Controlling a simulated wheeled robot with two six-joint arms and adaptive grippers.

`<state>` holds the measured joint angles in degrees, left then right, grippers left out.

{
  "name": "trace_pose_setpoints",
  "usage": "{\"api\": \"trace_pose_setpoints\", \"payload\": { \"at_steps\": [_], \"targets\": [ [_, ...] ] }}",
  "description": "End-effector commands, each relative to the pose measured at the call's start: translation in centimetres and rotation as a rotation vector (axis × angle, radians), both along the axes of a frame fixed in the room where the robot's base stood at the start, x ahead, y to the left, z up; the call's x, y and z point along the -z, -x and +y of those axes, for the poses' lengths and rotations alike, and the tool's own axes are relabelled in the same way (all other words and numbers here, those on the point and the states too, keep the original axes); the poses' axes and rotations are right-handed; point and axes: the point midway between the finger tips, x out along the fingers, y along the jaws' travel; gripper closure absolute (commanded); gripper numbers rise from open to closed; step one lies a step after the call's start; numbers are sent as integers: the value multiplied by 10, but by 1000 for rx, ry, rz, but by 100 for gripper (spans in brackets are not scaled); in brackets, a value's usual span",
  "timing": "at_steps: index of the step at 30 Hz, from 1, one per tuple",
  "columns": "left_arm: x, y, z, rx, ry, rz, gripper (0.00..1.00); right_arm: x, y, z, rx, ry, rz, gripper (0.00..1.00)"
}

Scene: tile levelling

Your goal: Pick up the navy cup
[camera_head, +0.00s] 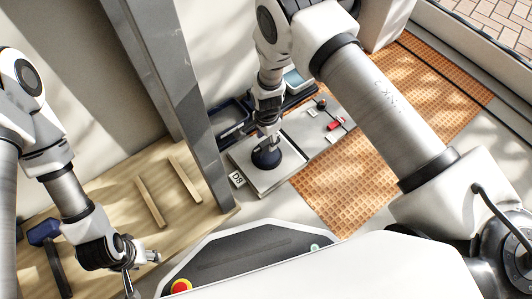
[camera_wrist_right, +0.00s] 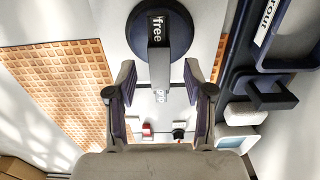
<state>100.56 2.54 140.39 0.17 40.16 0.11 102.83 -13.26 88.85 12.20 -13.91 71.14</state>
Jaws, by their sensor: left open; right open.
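The navy cup (camera_head: 266,158) is a round dark-blue suction cup. It sits on a pale square tile (camera_head: 250,178) in the middle of the head view. In the right wrist view the cup (camera_wrist_right: 140,40) is at the top, with a dark handle bar across it labelled "free". My right gripper (camera_head: 270,138) points down just above the cup. My left gripper (camera_head: 141,272) is open and empty at the lower left, beside the wooden bench.
An orange waffle mat (camera_head: 345,195) lies right of the tile. A grey post (camera_head: 188,110) stands left of it. A dark tray (camera_head: 228,118) and a red item (camera_head: 335,124) lie behind. The wooden bench (camera_head: 105,195) carries two wooden strips and a blue-headed mallet (camera_head: 43,232).

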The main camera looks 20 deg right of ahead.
Motion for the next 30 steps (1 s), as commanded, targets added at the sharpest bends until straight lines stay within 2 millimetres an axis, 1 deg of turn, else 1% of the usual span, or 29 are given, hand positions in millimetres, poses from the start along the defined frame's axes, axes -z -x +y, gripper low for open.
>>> {"api": "trace_pose_setpoints", "payload": {
  "at_steps": [1,3,5,11,12,14,15,16,26,29,30],
  "targets": [
    [19,0,0,-2,0,-1,49,20,0,0,0,-1,0,48],
    [24,-1,0,-4,0,-2,49,30,0,0,1,-1,1,48],
    [26,-1,1,-5,-1,-3,49,33,0,0,1,-1,1,48],
    [22,-2,1,-5,-1,-4,49,30,0,0,1,0,1,48],
    [22,-2,1,-5,-1,-4,49,30,0,0,1,0,1,62],
    [22,-2,1,-5,-1,-4,49,30,0,0,1,0,1,83],
    [22,-1,1,-5,-1,-4,49,30,0,0,1,0,1,98],
    [22,-1,1,-5,-1,-4,49,30,0,0,1,0,1,100],
    [21,-1,1,-5,0,-3,49,28,0,0,0,0,0,100],
    [12,-1,0,-4,0,-2,49,15,-1,0,0,0,-1,100],
    [6,-1,0,-3,0,-1,49,7,-1,0,0,0,-1,100]
  ]
}}
